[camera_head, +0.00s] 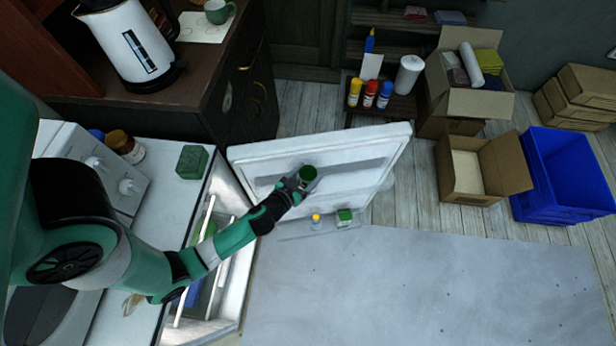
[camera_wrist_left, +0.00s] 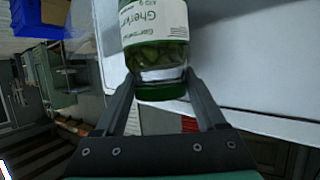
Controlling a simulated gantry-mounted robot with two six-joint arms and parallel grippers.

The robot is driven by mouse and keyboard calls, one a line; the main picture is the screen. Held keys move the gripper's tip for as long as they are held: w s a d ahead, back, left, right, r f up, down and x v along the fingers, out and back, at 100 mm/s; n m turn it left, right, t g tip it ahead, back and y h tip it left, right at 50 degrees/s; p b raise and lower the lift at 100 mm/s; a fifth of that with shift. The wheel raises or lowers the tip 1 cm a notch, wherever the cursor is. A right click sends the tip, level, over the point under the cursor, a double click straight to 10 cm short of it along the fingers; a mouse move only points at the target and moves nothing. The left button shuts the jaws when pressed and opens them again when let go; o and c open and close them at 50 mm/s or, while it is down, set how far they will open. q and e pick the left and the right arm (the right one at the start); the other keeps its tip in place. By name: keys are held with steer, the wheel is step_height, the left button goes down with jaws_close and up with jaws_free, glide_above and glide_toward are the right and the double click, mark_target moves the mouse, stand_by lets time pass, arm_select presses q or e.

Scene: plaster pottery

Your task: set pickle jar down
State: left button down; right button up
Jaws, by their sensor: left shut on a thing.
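The pickle jar shows its dark green lid (camera_head: 308,173) in the head view, in front of the open white fridge door (camera_head: 375,165). In the left wrist view the glass jar (camera_wrist_left: 158,40) has a white and green gherkin label and a green lid. My left gripper (camera_head: 299,182) is shut on the jar at its lid end; the fingers (camera_wrist_left: 162,98) lie on both sides of the lid. I cannot tell whether the jar touches the door. My right gripper is not in view.
A door shelf (camera_head: 290,234) carries a small yellow-capped item (camera_head: 316,219) and a green-topped item (camera_head: 344,216). The open fridge (camera_head: 233,285) lies below my left arm. A green box (camera_head: 192,162) stands on the white top.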

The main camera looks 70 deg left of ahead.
arm_select(q)
steer(key=shift+f+b, duration=1.4)
steer(key=shift+f, duration=0.4)
steer(key=shift+f, duration=0.2)
steer(key=shift+c, duration=1.2)
jaws_free()
steer(key=shift+r, duration=0.1)
